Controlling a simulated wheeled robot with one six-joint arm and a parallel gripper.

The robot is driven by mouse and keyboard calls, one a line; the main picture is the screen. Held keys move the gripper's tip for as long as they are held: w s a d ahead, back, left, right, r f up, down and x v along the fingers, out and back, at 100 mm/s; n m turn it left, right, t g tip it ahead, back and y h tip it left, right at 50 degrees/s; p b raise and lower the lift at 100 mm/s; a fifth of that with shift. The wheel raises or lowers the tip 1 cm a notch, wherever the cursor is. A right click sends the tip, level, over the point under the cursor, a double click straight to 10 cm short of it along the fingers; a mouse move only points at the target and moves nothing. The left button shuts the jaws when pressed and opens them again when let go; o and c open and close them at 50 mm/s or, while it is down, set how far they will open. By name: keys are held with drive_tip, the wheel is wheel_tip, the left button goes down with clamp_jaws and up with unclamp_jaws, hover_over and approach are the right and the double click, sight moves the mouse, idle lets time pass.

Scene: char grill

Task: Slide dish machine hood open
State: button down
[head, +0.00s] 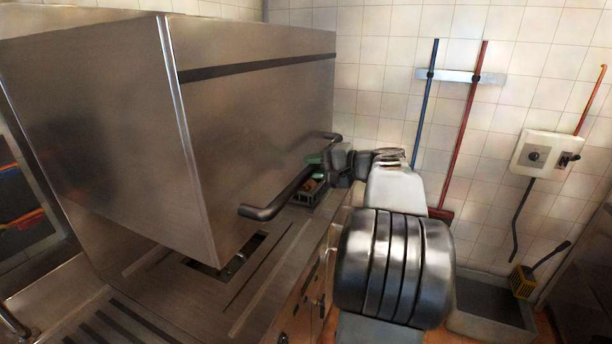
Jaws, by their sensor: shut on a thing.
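The dish machine hood (250,125) is a large steel box filling the left and middle of the head view. Its lower front corner hangs above the machine's bed, and a dark opening shows below it. A dark bar handle (285,191) runs along the hood's right-hand face near its lower edge. My gripper (315,168) is at the far part of this handle, with small green pads showing beside the bar. It is shut on the handle. The exact finger contact is small and partly hidden by the handle and my wrist.
A steel counter with grooves (150,325) lies below the hood. A tiled wall stands behind, with a blue pole (426,100) and a red pole (465,125) on a rack. A wall control box (545,152) and a grey floor basin (490,305) are at right.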

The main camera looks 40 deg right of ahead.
drive_tip(key=shift+r, duration=0.3)
drive_tip(key=c, duration=0.9)
unclamp_jaws()
drive_tip(key=shift+s+d, duration=0.1)
drive_tip(key=shift+s, duration=0.05)
drive_tip(key=b+v, duration=0.3)
drive_tip(key=v, duration=1)
drive_tip(key=shift+s+d, duration=0.1)
drive_tip(key=shift+s, duration=0.2)
